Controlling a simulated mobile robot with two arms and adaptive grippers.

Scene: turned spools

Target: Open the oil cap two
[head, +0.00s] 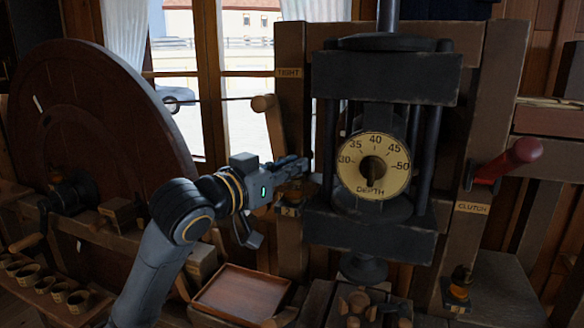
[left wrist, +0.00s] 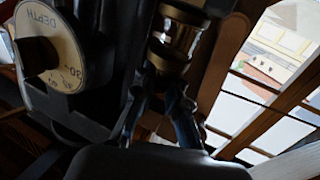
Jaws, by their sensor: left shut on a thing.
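The oil cap two (left wrist: 168,58) is a small brass-coloured round piece on an oiler, in the upper middle of the left wrist view. In the head view the oiler (head: 290,192) sits above a tag marked 2 (head: 289,211), left of the depth dial, and is mostly hidden by my gripper. My left gripper (head: 297,168) reaches it from the left and is shut on it. In the left wrist view the two fingers (left wrist: 158,98) come up on either side of the brass piece. My right gripper is not in view.
The DEPTH dial (head: 373,164) on the black press stands close right of my gripper. A wooden handle (head: 265,103) marked TIGHT is above it. A red CLUTCH lever (head: 510,163) and another oiler (head: 460,282) are at right. A wooden tray (head: 241,292) lies below.

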